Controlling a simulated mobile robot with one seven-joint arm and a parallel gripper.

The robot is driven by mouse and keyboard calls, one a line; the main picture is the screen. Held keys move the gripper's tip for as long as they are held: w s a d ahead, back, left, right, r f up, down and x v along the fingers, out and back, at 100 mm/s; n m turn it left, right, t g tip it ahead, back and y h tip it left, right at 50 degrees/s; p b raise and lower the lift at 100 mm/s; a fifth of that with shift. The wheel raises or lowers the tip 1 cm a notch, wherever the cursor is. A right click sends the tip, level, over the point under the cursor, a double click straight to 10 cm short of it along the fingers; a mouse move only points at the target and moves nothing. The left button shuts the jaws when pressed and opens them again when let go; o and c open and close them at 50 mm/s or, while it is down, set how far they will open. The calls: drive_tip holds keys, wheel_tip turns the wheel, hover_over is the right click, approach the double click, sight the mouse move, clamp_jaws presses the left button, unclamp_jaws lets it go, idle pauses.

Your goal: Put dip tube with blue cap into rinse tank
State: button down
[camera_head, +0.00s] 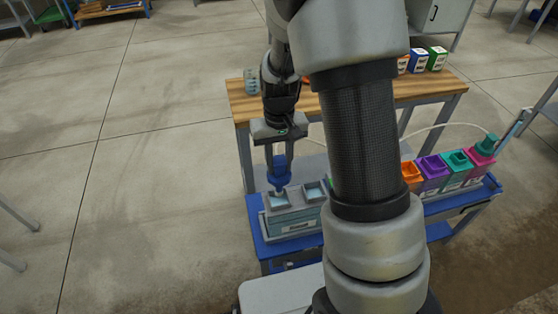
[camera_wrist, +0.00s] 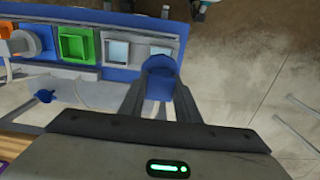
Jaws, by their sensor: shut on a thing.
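My gripper (camera_head: 279,168) is shut on the blue cap (camera_head: 280,175) of the dip tube, which points downward. In the wrist view the blue cap (camera_wrist: 160,80) sits between the two fingers (camera_wrist: 158,102). The grey rinse tank (camera_head: 292,223) stands on the left end of the blue bench and has two square openings with pale liquid. The cap is above the left opening (camera_head: 278,200) in the head view. A short pale piece of the tube shows under the cap, at that opening. I cannot tell how far its tip is inside.
A green open container (camera_wrist: 77,45) stands beside the tank. Orange (camera_head: 411,176), purple (camera_head: 433,168), teal (camera_head: 458,168) and pink (camera_head: 480,153) containers stand farther right. A wooden table (camera_head: 242,104) is behind. My arm hides the bench's middle. The floor at left is clear.

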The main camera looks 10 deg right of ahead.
drive_tip(key=shift+f+b, duration=3.1)
drive_tip(key=shift+f, duration=1.55)
drive_tip(key=c, duration=1.3)
unclamp_jaws()
drive_tip(key=shift+o, duration=0.2)
wheel_tip(320, 180, up, 18)
drive_tip(key=p, duration=0.4)
drive_tip(key=shift+f, duration=0.25)
